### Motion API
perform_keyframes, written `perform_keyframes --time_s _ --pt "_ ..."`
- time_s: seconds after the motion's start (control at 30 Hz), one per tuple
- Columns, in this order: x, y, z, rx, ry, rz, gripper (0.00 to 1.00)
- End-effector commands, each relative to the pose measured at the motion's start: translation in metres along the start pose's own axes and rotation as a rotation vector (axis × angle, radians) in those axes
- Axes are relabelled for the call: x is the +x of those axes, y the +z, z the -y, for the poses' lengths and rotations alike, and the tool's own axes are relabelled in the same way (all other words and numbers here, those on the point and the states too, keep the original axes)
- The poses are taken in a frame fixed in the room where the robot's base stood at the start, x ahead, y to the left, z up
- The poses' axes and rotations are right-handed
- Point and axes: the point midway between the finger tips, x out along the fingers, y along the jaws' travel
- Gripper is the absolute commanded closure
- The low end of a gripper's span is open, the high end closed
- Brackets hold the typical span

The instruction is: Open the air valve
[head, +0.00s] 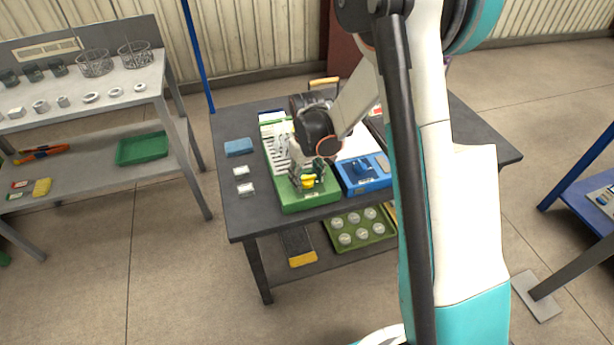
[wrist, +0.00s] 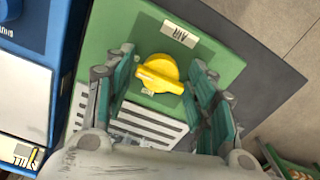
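The air valve is a yellow round knob with a raised bar handle (wrist: 160,74), mounted on a green panel (wrist: 105,32) beside a white label reading AIR. In the head view the yellow knob (head: 308,181) sits near the front edge of the green unit (head: 300,204). My gripper (wrist: 165,85) is open, with one finger on each side of the knob.
A blue unit (head: 367,186) stands right of the green one on the dark table (head: 245,215). A blue block (head: 239,147) and two small white-topped items lie to the left. A grey shelf (head: 100,90) with baskets and metal parts stands farther left. Open floor lies in front.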

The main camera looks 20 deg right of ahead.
Motion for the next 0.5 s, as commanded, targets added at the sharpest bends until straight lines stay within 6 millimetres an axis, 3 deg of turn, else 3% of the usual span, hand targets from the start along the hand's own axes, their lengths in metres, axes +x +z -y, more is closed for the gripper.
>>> perform_keyframes --time_s 0.3,0.5 --pt "-0.002 0.0 0.0 -0.001 0.0 0.0 0.48" --pt "-0.024 0.0 0.0 -0.001 0.0 0.0 0.48"
